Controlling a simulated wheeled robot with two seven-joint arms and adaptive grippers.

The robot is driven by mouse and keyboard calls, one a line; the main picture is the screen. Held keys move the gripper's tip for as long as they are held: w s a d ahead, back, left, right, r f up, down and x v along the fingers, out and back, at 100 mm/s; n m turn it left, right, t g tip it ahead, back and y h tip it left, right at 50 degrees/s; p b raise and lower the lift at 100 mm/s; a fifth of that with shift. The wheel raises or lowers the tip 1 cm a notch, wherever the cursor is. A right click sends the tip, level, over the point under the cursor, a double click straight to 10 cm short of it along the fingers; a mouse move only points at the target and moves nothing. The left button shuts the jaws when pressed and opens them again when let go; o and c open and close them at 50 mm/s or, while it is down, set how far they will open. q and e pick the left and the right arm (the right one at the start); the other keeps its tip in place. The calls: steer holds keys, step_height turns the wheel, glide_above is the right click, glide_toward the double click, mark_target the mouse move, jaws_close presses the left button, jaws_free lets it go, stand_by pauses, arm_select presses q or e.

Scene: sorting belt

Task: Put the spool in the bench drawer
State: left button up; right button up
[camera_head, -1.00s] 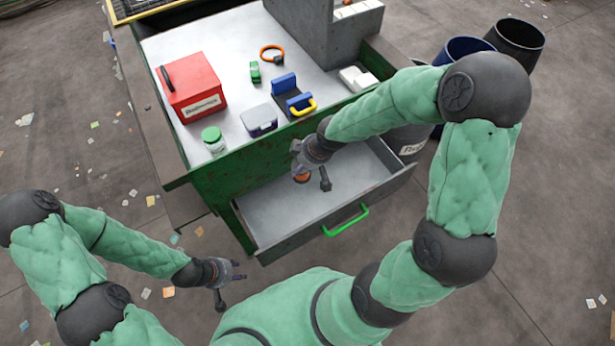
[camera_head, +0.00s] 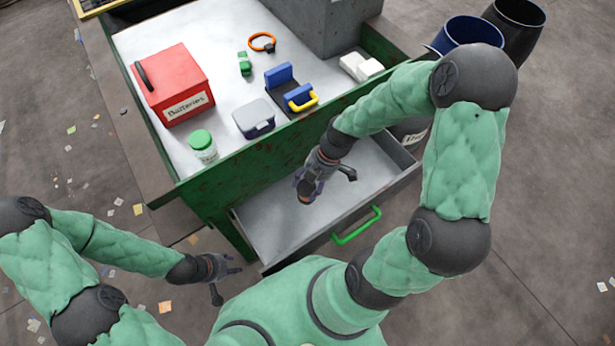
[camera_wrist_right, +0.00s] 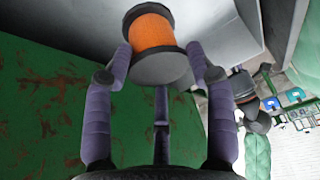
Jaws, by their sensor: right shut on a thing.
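The spool (camera_wrist_right: 153,33), orange wound between dark end discs, is held between the fingers of my right gripper (camera_wrist_right: 158,60) in the right wrist view. In the head view my right gripper (camera_head: 306,191) is inside the open bench drawer (camera_head: 265,222), over its grey floor. The spool is mostly hidden there by the gripper. Whether the spool touches the drawer floor I cannot tell. The drawer is pulled out, with a green handle (camera_head: 357,226) on its front. My left gripper (camera_head: 228,268) is empty, left of the drawer, with its fingers apart.
On the bench top (camera_head: 165,150) stand a red batteries box (camera_head: 173,84), a green-lidded jar (camera_head: 203,146), a grey box (camera_head: 254,118) and a blue holder with a yellow handle (camera_head: 290,88). The green bench side rises behind the drawer. Bins (camera_head: 470,35) stand at the right.

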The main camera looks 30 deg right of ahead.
step_height(320, 180, down, 10)
steer(key=b, duration=0.4)
steer(key=shift+s, duration=0.15)
steer(key=shift+f, duration=0.1)
steer(key=o, duration=1.2)
steer(key=shift+r, duration=0.35)
steer(key=p+v, duration=0.4)
steer(key=v, duration=0.7)
steer(key=shift+d+r+p, duration=0.15)
steer(key=shift+r+p, duration=0.1)
steer(key=shift+p, duration=0.1)
